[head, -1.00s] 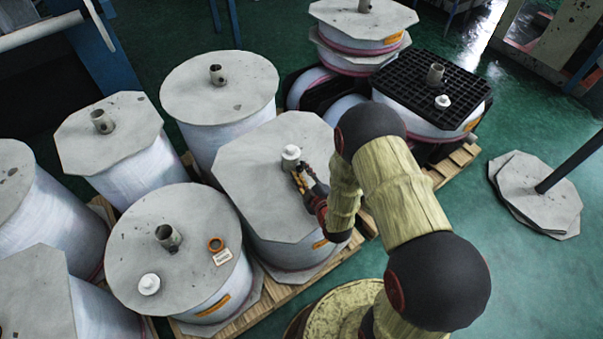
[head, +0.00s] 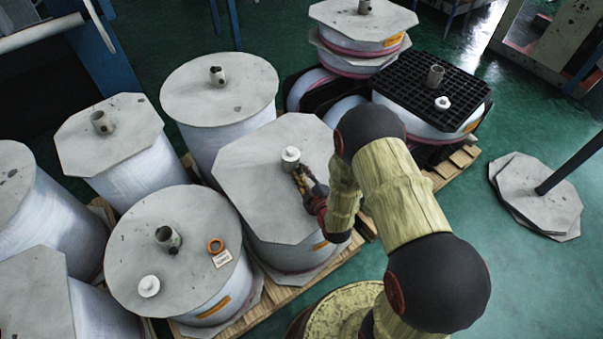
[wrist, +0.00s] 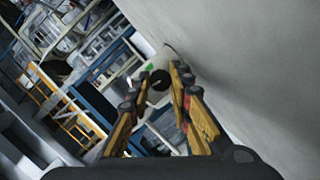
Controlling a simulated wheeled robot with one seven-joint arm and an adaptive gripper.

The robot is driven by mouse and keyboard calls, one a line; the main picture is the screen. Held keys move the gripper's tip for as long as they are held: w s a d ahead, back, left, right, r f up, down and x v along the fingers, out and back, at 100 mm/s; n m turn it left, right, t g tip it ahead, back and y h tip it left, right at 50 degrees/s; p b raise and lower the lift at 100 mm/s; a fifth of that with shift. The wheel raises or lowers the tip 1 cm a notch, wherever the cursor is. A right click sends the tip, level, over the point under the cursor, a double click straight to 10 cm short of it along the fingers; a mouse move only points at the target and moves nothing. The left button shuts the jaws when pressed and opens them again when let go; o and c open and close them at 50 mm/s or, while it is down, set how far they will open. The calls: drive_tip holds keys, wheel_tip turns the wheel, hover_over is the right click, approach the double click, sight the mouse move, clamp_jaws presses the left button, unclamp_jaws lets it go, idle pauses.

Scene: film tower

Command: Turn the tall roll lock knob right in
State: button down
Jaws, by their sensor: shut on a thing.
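The tall roll (head: 262,185) stands near the middle of the head view, with a grey many-sided cover on top. Its lock knob (head: 290,155) is a small white-topped piece near the cover's far right side. My gripper (head: 298,174) is low over the cover, at the near side of the knob, its fingers pointing at it. In the wrist view my gripper (wrist: 162,80) has its yellow-and-black fingers shut on the knob; a dark round part and a pale surface with a green mark show at the tips. The exact contact is too small to tell.
Other rolls stand close on the left and behind. A black grid pallet (head: 415,85) is at back right.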

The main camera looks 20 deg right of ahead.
drive_tip(key=shift+m, duration=0.3)
drive_tip(key=m+g+y+p, duration=0.1)
drive_tip(key=m, duration=0.1)
drive_tip(key=shift+d+m, duration=0.15)
drive_tip(key=shift+m, duration=0.15)
drive_tip(key=m+y+p, duration=0.1)
drive_tip(key=m, duration=0.1)
drive_tip(key=shift+m+g+y, duration=0.3)
drive_tip(key=shift+m+y, duration=0.1)
drive_tip(key=m+y, duration=0.1)
drive_tip(key=m, duration=0.1)
drive_tip(key=shift+d+m+p, duration=0.15)
drive_tip(key=shift+m+p, duration=0.15)
drive_tip(key=shift+p, duration=0.05)
drive_tip(key=shift+f+m+y+p, duration=0.1)
drive_tip(key=shift+m+y+p, duration=0.3)
drive_tip(key=shift+m+y, duration=0.75)
drive_tip(key=shift+m+g, duration=0.3)
drive_tip(key=shift+m, duration=0.05)
drive_tip(key=c, duration=1.9)
unclamp_jaws()
drive_tip(key=shift+w, duration=0.1)
